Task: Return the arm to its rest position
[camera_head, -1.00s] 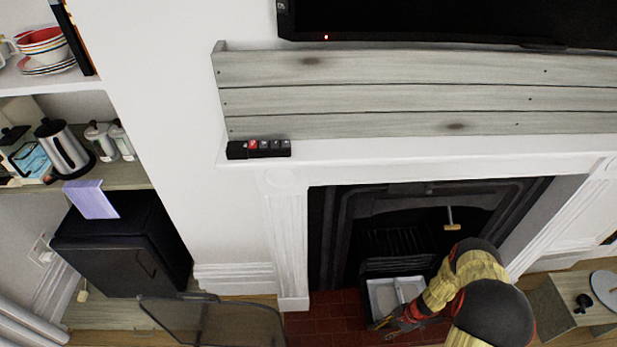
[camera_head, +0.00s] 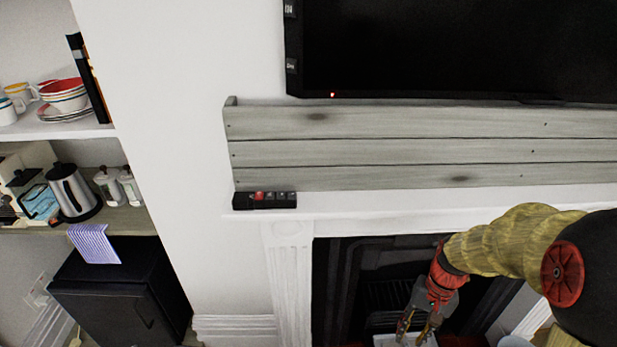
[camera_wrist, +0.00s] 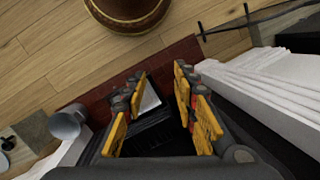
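My gripper (camera_head: 418,328) is in front of the fireplace opening in the head view, at the end of my yellow and black arm, pointing down. In the wrist view, my gripper (camera_wrist: 158,115) shows its yellow finger pads spread apart with a gap between them. Nothing is held between the fingers. A white tray (camera_head: 387,341) shows partly below the gripper at the bottom of the head view; in the wrist view a piece of it (camera_wrist: 149,98) shows behind the fingers.
The white mantel (camera_head: 400,219) and fireplace surround (camera_head: 290,285) stand close to my arm. A dark screen (camera_head: 460,50) hangs above. A black fridge (camera_head: 125,295) and shelves with a kettle (camera_head: 72,190) are at left. A round brown pot (camera_wrist: 130,14) stands on the wooden floor (camera_wrist: 50,60).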

